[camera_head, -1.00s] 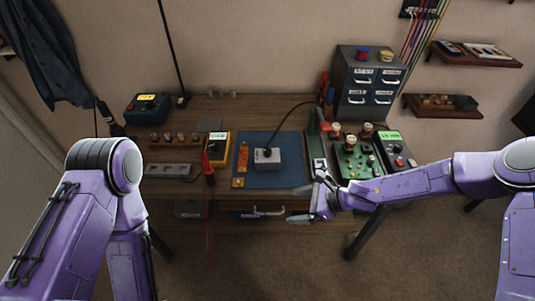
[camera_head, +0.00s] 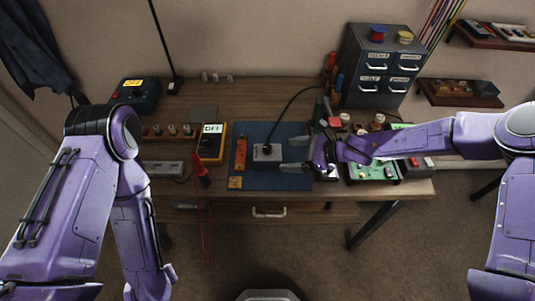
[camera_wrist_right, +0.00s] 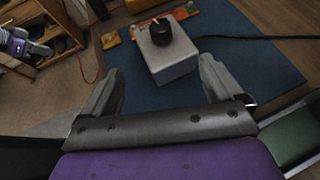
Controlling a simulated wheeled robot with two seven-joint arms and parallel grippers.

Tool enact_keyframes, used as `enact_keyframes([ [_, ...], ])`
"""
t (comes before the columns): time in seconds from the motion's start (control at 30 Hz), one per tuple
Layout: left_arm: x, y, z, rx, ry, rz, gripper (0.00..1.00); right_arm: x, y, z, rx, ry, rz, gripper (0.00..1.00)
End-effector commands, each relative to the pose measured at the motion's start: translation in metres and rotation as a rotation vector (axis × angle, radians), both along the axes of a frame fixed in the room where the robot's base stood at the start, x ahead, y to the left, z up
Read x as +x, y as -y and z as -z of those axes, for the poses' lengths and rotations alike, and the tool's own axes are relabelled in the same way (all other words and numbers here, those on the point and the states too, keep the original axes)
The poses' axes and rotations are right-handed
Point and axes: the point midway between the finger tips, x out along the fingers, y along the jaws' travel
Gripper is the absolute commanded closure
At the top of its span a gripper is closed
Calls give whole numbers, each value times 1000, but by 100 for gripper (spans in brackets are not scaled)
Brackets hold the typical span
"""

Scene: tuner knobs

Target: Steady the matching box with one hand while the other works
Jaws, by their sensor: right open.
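The matching box, a small light-grey box (camera_head: 267,153) with a black knob on top, sits on the blue mat (camera_head: 262,178). A black cable runs from it. In the right wrist view the box (camera_wrist_right: 176,66) stands just beyond and between my right fingertips, with a gap to each finger. My right gripper (camera_head: 293,155) is open and empty, low over the mat at the box's right side. Part of what looks like my left gripper (camera_wrist_right: 25,55) shows small at the upper left of the right wrist view, away from the box. Its jaws are unclear.
A yellow meter (camera_head: 211,143) and red probe (camera_head: 203,175) are left of the mat. An orange strip (camera_head: 241,153) lies on the mat's left. A green circuit board (camera_head: 372,171) and grey drawer cabinet (camera_head: 381,65) stand to the right. The mat's front is mostly clear.

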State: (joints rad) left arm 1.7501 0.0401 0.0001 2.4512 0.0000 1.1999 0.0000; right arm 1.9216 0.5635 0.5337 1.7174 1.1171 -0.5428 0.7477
Motion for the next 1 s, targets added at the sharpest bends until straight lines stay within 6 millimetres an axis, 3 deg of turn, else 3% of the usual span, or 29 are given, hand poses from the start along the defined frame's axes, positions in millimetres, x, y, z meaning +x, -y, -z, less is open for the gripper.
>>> enact_keyframes([
  [0.03,0,0,15,0,0,0,100,2,-9,14,-2,-2,-4,7],
  [0.33,1,0,51,0,1,0,100,17,-51,39,-2,-6,-3,7],
  [0.5,1,0,58,0,1,0,100,20,-64,42,-1,-7,-5,7],
  [0.83,1,0,57,0,1,0,100,20,-68,41,-1,-8,-6,6],
  [0.9,1,0,57,0,1,0,100,20,-68,41,-1,-7,-7,20],
  [1.0,1,0,57,0,1,0,100,20,-68,41,0,-7,-8,20],
])
